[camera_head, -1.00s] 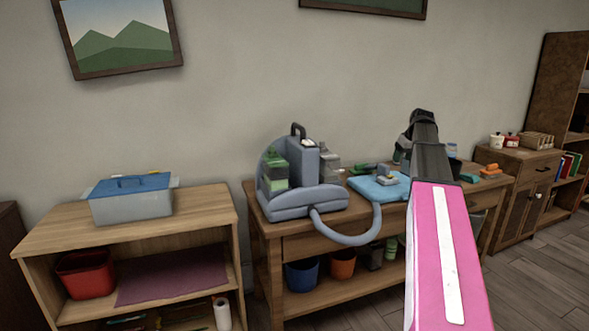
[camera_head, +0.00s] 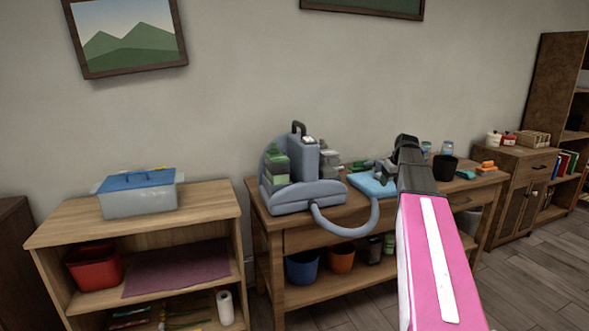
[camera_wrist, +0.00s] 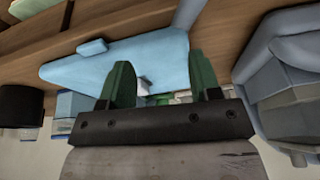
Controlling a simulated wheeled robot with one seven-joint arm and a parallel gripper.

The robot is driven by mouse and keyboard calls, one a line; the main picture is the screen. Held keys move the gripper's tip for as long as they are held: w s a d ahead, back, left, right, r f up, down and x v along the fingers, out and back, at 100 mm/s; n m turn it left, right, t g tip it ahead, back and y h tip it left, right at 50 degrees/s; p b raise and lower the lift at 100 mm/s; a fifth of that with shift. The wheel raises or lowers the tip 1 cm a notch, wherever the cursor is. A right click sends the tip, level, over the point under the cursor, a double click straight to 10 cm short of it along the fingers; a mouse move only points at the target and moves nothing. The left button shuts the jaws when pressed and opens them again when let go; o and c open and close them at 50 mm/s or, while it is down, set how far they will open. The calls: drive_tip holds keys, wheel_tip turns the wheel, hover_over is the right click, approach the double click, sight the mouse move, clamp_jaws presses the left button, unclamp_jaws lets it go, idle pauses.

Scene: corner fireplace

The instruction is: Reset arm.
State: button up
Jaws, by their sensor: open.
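My arm, with a pink link, reaches from the bottom right of the head view toward the table. My gripper (camera_head: 406,142) is dark and stands in front of the table's back right part. In the wrist view my gripper (camera_wrist: 160,62) shows two green fingers spread apart with nothing held between them. I cannot tell the exact gap between fingers and mat.
A blue-grey machine (camera_head: 300,200) with a hose stands on the wooden table (camera_head: 262,233), left of my gripper. A black cup (camera_head: 445,168) is on the right. A low shelf (camera_head: 55,235) bears a lidded box (camera_head: 140,203). The wall above is clear except for pictures.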

drive_tip(key=s+a+f+m+g, duration=0.1)
drive_tip(key=s+a+f, duration=0.5)
drive_tip(key=s+f, duration=0.3)
drive_tip(key=s+a+f+m+g+h, duration=0.1)
drive_tip(key=s+a+f, duration=0.6)
drive_tip(key=s+f, duration=0.2)
drive_tip(key=s+a+f+m+g, duration=0.1)
drive_tip(key=s+a+f, duration=0.5)
drive_tip(key=s+f, duration=0.3)
wheel_tip(320, 180, down, 3)
drive_tip(key=shift+a+r, duration=0.1)
drive_tip(key=shift+a, duration=0.2)
drive_tip(key=shift+w, duration=0.1)
clamp_jaws()
